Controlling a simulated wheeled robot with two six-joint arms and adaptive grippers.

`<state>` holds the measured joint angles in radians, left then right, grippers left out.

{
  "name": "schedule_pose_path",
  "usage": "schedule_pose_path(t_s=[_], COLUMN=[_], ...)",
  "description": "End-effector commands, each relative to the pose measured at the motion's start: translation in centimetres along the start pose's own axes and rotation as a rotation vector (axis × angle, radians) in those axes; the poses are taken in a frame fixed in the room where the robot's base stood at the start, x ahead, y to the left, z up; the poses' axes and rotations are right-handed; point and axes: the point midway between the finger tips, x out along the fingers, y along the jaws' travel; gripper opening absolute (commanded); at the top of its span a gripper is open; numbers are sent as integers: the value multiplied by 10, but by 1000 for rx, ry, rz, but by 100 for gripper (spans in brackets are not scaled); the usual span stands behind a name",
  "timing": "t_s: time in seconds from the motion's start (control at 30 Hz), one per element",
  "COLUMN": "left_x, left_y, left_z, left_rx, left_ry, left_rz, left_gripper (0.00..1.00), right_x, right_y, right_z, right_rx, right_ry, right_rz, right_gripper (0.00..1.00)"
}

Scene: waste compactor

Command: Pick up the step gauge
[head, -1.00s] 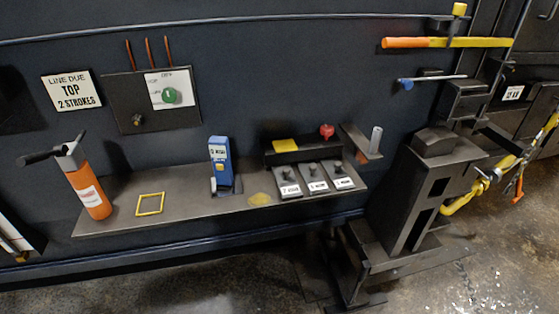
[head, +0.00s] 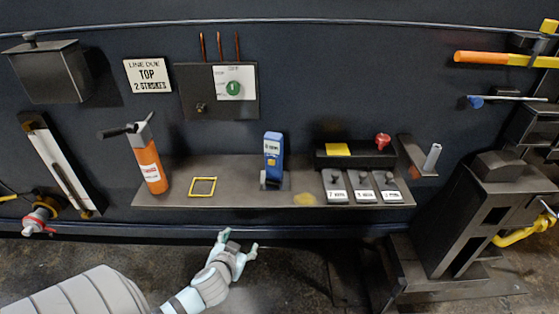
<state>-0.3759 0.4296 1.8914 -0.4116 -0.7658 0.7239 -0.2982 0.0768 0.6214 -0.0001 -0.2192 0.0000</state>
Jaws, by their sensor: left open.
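A blue upright device with a white label (head: 273,157), which looks like the step gauge, stands on the grey shelf (head: 235,190) near its middle. Its label is too small to read surely. My left gripper (head: 239,241) is below and in front of the shelf edge, lower left of the blue device. Its two fingers are spread, with nothing between them, and it is apart from the device. My right gripper is not in view.
An orange tool (head: 151,167) leans at the shelf's left end beside a yellow square outline (head: 203,187). Several small labelled blocks (head: 363,187) sit right of the blue device, near a red knob (head: 383,140). A dark stand (head: 480,205) is at the right.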

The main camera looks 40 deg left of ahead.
Motion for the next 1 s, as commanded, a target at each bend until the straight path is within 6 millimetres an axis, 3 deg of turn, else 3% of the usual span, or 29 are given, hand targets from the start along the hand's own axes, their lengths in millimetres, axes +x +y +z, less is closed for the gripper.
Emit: schedule_pose_path(t_s=[0.03, 0.1, 0.2, 0.23, 0.37, 0.53, 1.0], left_x=[-24, -54, -82, -88, -83, -44, 25], left_y=[-7, -15, -20, -21, -20, -19, -12], left_z=[-58, -122, -192, -204, -233, -258, -291], left_rx=[-48, -125, -202, -215, -246, -248, -246], left_ry=[115, 273, 490, 529, 591, 588, 584], left_rz=[-10, -12, 40, 54, 80, 80, 83], left_gripper=[63, 63, 63, 63, 63, 63, 63], right_x=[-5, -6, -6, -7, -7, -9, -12], right_y=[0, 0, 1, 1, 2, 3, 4], right_z=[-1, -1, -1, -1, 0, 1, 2], right_rx=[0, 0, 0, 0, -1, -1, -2], right_ry=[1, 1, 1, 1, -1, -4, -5], right_rz=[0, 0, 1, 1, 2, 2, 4], right_gripper=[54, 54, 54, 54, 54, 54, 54])
